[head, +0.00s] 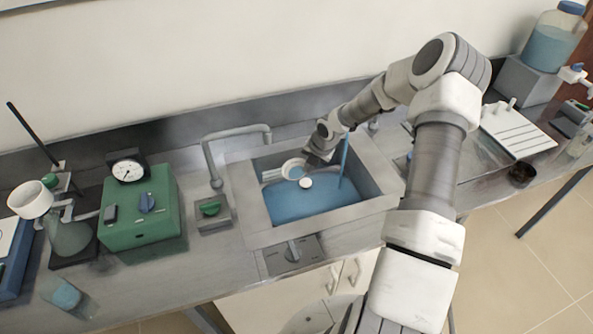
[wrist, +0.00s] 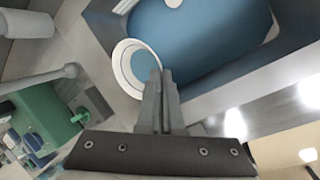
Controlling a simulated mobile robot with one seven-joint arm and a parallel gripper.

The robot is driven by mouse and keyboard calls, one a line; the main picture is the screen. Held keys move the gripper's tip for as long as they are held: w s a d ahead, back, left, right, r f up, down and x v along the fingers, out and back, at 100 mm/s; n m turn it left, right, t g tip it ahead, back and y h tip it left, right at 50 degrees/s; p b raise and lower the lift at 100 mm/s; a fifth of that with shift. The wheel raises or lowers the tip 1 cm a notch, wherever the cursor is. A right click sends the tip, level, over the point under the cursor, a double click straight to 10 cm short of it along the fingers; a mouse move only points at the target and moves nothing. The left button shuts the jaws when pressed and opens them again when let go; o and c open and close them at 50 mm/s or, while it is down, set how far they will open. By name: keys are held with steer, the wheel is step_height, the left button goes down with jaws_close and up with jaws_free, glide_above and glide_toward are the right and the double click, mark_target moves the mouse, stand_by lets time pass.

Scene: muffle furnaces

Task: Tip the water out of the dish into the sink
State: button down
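The white round dish (head: 288,165) is over the left back part of the sink (head: 262,236), at my gripper (head: 307,164). In the wrist view my gripper's fingers (wrist: 160,75) are close together on the right side of the dish's rim (wrist: 119,63), and its round opening shows. Blue shows inside the dish; I cannot tell whether this is water in it or the sink behind. The dish looks tilted in the head view, but the angle is unclear. The sink floor is blue, with a small white disc (head: 305,182) near the dish.
A grey tap (head: 210,160) stands left of the sink, beside a green knob (head: 210,208). A thin blue upright strip (head: 343,162) shows at the sink's right side. A green gauge box (head: 140,212) stands further left. A white grooved board (head: 517,130) lies on the right.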

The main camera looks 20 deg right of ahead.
steer(key=shift+d+f+m+y, duration=0.15)
steer(key=shift+d+y, duration=0.15)
steer(key=shift+y, duration=0.45)
steer(key=shift+d+f+m+y, duration=0.15)
steer(key=shift+d+y, duration=0.15)
steer(key=shift+y, duration=0.45)
